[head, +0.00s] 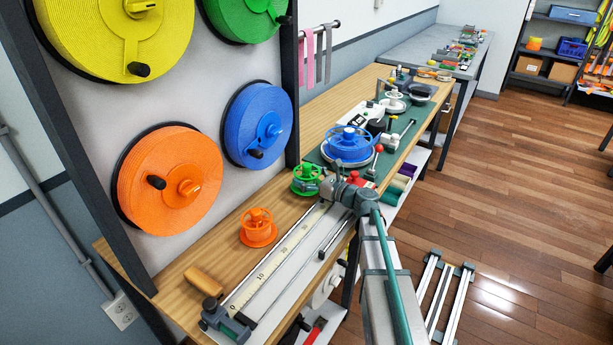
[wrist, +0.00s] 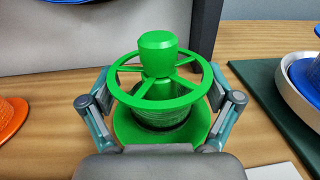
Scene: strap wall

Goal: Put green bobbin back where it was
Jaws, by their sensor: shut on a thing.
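The green bobbin (head: 306,179) stands upright on the wooden bench, beside the left edge of the green mat in the head view. It fills the middle of the wrist view (wrist: 160,85), with its knob, spoked top ring, dark wound core and wide green base showing. My gripper (wrist: 160,118) is shut on the green bobbin, one finger at each side of it below the top ring. In the head view my gripper (head: 334,186) reaches the bobbin from the right. The finger pads are partly hidden, and I cannot tell whether the base touches the bench.
An orange bobbin (head: 258,228) stands on the bench to the left. The measuring rail (head: 275,262) lies in front. A blue reel (head: 349,145) sits on the green mat (head: 398,148) to the right. The wall panel (head: 205,105) with big reels rises behind.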

